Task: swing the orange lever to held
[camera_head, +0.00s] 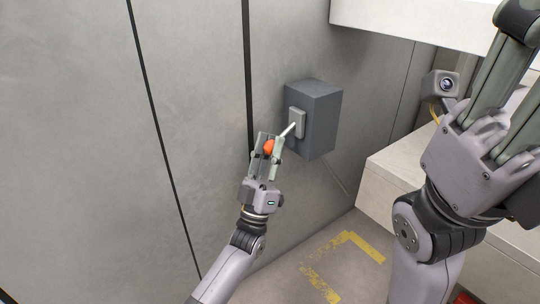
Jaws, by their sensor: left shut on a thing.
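The orange lever has an orange knob (268,147) at the end of a pale rod (288,130). The rod comes out of a light plate on a dark grey box (318,118) on the wall, and slants down to the left. My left gripper (266,148) is shut on the orange knob, with a finger on either side of it. My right gripper (510,140) is large and close at the right side; its fingertips lie out of clear view, so its opening cannot be told.
A grey panelled wall (80,130) with dark seams fills the left and middle. A pale block (395,165) stands right of the box, and a white ledge (410,22) juts out above. Yellow markings (362,247) lie on the open floor below.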

